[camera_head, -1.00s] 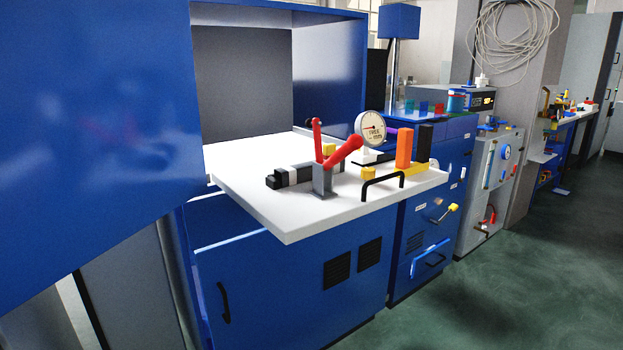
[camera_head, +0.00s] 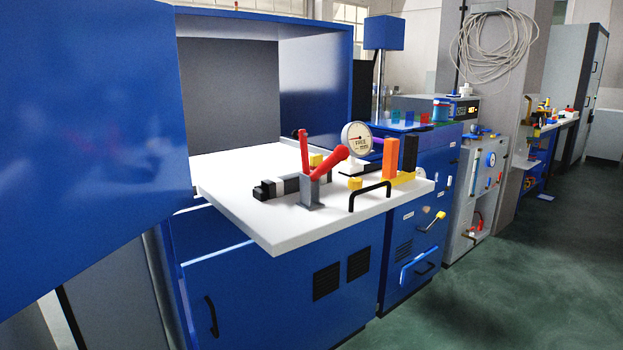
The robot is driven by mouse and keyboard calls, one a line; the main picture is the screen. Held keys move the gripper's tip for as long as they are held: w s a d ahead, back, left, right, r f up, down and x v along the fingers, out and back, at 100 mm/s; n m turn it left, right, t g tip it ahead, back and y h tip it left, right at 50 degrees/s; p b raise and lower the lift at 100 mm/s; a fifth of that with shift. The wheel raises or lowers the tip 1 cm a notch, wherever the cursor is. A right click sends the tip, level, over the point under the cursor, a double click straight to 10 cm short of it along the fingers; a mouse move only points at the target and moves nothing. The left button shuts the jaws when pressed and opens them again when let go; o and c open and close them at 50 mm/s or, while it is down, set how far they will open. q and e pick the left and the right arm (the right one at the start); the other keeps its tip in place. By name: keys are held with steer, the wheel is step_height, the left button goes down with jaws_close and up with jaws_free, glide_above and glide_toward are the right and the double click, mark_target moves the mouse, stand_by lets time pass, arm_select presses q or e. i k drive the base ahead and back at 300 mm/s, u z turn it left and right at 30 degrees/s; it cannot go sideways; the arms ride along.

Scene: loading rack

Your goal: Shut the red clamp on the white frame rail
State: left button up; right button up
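A red clamp (camera_head: 328,162) with two red handles stands on a grey bracket (camera_head: 311,192) on a white board (camera_head: 240,205) that sticks out of a blue cabinet. One handle points straight up and the other slants up to the right, so they stand apart. I cannot tell for sure which part is the white frame rail. Neither of my grippers is in view.
A round dial gauge (camera_head: 355,138), an orange block (camera_head: 390,158) and a black arched handle (camera_head: 371,194) stand on the board to the right. A large blue door (camera_head: 85,150) fills the left. Green floor (camera_head: 500,290) at right is clear.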

mark_target(341, 153)
steer(key=u, duration=0.2)
steer(key=i, duration=0.2)
steer(key=z, duration=2.4)
steer(key=i, duration=0.7)
steer(key=u, duration=1.6)
